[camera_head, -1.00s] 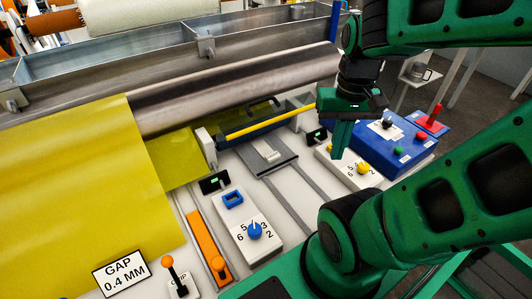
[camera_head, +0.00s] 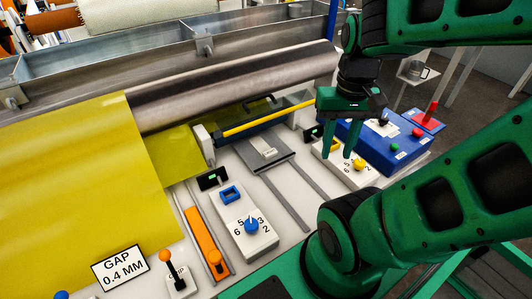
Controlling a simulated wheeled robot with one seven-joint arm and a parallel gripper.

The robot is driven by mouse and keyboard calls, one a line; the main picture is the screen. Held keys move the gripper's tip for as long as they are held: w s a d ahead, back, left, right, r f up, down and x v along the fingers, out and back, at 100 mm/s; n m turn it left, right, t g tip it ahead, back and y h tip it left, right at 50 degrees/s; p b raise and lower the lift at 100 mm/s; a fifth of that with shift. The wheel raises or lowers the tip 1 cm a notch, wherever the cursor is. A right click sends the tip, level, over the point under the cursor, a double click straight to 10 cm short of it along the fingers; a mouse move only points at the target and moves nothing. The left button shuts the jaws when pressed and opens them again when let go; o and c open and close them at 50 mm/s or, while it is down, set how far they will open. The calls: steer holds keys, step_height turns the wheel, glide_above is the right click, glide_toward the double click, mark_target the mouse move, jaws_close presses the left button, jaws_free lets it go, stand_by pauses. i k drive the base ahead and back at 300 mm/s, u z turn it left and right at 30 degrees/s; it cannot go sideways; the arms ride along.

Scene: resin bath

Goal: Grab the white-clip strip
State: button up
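My gripper (camera_head: 336,154) points down at the right of the machine, its two green fingers apart with nothing visible between them. It overlaps the white panel with a yellow knob (camera_head: 358,166) in the picture; I cannot tell whether it touches it. No strip with a white clip is clear to me. A small pale block (camera_head: 264,149) sits on a dark grey plate (camera_head: 259,163) left of my gripper. A yellow bar (camera_head: 268,119) runs behind, with a white end bracket (camera_head: 203,142) at its left.
A blue control box (camera_head: 376,150) stands right of my gripper. A white panel with a blue knob (camera_head: 251,225) and an orange strip (camera_head: 206,243) lie at the front. Yellow sheet (camera_head: 75,190) covers the left. A steel roller (camera_head: 245,85) spans the back.

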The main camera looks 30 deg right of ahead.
mark_target(268, 154)
steer(key=k, duration=0.45)
steer(key=z, duration=2.1)
steer(key=k, duration=1.25)
steer(key=u, duration=0.45)
steer(key=i, duration=1)
